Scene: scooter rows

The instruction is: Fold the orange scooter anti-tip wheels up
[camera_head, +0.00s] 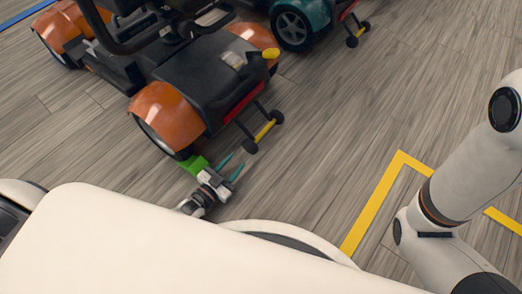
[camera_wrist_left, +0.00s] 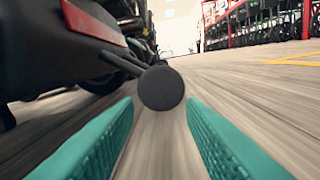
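The orange scooter (camera_head: 165,115) stands at the upper left of the head view, its rear toward me. Its anti-tip assembly sticks out low behind, with two small black wheels joined by a yellow bar (camera_head: 264,131). The near anti-tip wheel (camera_head: 249,147) also shows in the left wrist view (camera_wrist_left: 162,88), on its dark arm. My left gripper (camera_head: 230,167) is low over the floor, just short of that wheel. Its teal fingers are open and empty, and in the left wrist view (camera_wrist_left: 160,135) the wheel appears ahead between them, apart from both. My right gripper is out of view.
A teal scooter (camera_head: 300,22) with its own yellow-barred anti-tip wheels (camera_head: 357,34) stands beyond. A yellow floor line (camera_head: 372,205) runs at the right, near my right arm. Red racks (camera_wrist_left: 265,22) stand far off. The floor right of the orange scooter is clear.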

